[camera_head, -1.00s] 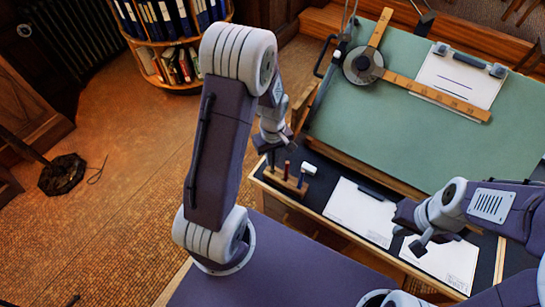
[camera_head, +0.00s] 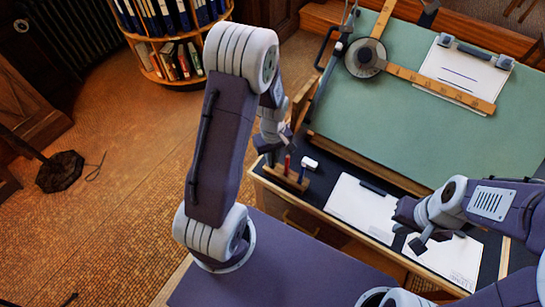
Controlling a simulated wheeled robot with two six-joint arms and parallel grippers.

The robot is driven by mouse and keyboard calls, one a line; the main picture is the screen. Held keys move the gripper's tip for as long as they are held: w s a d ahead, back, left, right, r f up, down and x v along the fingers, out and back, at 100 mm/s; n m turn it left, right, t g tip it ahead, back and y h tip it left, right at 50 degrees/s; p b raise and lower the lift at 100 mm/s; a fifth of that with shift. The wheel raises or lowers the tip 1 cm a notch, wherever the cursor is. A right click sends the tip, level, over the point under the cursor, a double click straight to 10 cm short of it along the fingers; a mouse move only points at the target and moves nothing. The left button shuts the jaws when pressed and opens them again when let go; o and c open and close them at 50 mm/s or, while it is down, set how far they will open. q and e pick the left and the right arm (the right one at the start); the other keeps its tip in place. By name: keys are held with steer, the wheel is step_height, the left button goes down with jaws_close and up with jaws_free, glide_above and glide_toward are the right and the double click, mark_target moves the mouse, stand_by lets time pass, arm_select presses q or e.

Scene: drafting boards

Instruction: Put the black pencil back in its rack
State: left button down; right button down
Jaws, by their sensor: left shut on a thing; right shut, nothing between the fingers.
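A small wooden rack (camera_head: 287,180) stands on the dark ledge below the green drafting board. A red pencil (camera_head: 287,162) and a blue pencil (camera_head: 303,172) stand upright in it. My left gripper (camera_head: 271,147) is over the rack's left end, shut on the black pencil (camera_head: 271,160). Only a short dark length of it shows below the fingers. It is close to upright, and I cannot tell whether its tip is in the rack's hole. My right gripper (camera_head: 415,236) is shut and empty above the white sheets on the ledge.
A white eraser-like block (camera_head: 309,163) lies just behind the rack. White sheets (camera_head: 361,208) cover the ledge to its right, with a dark bar (camera_head: 373,187) at their top edge. The green board (camera_head: 420,130) carries a wooden drafting arm (camera_head: 440,87) and clipped paper.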

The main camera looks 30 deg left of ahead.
arm_select(q)
steer(key=shift+f, duration=0.4)
steer(key=c, duration=1.4)
jaws_free()
steer(key=shift+o, duration=0.2)
step_height(320, 180, up, 9)
steer(key=shift+r+p, duration=0.1)
steer(key=shift+p, duration=0.2)
